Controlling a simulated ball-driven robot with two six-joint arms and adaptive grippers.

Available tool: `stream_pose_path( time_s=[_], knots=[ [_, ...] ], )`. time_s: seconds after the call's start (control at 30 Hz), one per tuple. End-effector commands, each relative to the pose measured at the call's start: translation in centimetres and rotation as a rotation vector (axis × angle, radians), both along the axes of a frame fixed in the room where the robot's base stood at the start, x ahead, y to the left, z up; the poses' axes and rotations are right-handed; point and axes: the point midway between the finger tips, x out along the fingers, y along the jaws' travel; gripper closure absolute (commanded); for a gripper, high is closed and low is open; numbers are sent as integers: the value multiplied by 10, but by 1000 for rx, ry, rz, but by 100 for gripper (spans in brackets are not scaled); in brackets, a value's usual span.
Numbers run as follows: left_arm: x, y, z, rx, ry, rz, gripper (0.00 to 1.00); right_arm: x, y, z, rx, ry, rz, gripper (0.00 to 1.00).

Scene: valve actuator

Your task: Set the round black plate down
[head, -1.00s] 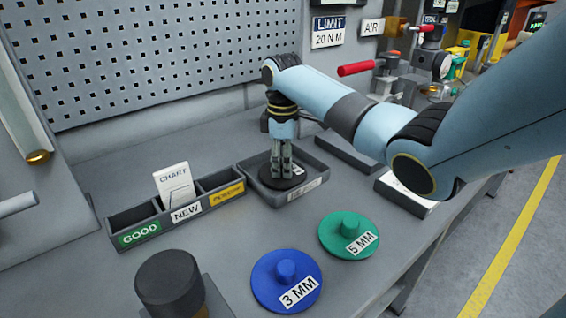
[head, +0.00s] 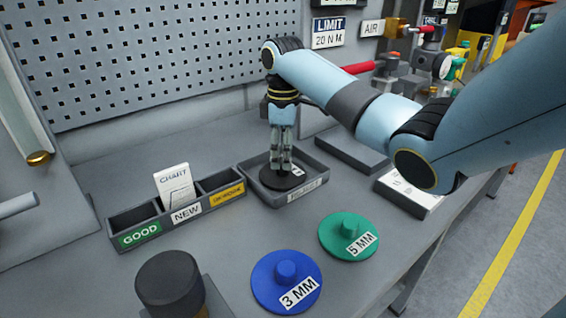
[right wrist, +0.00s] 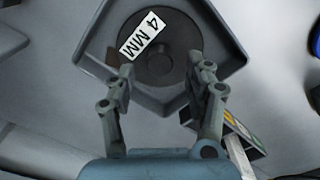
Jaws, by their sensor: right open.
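The round black plate (head: 283,181) lies in a shallow grey tray (head: 318,183) in the head view. In the right wrist view the plate (right wrist: 165,68) shows a "4 MM" label and a round knob at its middle. My right gripper (head: 281,166) is just above the plate. In the right wrist view my right gripper (right wrist: 160,75) has its fingers apart, one on each side of the knob, with nothing between them gripped. My left gripper is not in view.
A blue "3 MM" plate (head: 270,289) and a green "5 MM" plate (head: 338,246) lie in front of the tray. A sorting bin (head: 155,228) with a chart card stands left. A black cylinder (head: 170,283) is at the front left.

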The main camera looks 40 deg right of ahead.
Motion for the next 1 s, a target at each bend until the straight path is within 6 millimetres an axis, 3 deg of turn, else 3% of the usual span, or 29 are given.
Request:
stream_pose_path(
  time_s=[0.2, 0.4, 1.0],
  knots=[
    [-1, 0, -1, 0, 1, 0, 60, 1, -1, 51, -2, -4, 0, 47],
    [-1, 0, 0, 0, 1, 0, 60, 1, 0, 80, 0, -2, 0, 47],
    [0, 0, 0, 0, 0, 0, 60, 0, 0, 87, 1, 1, 0, 47]
  ],
)
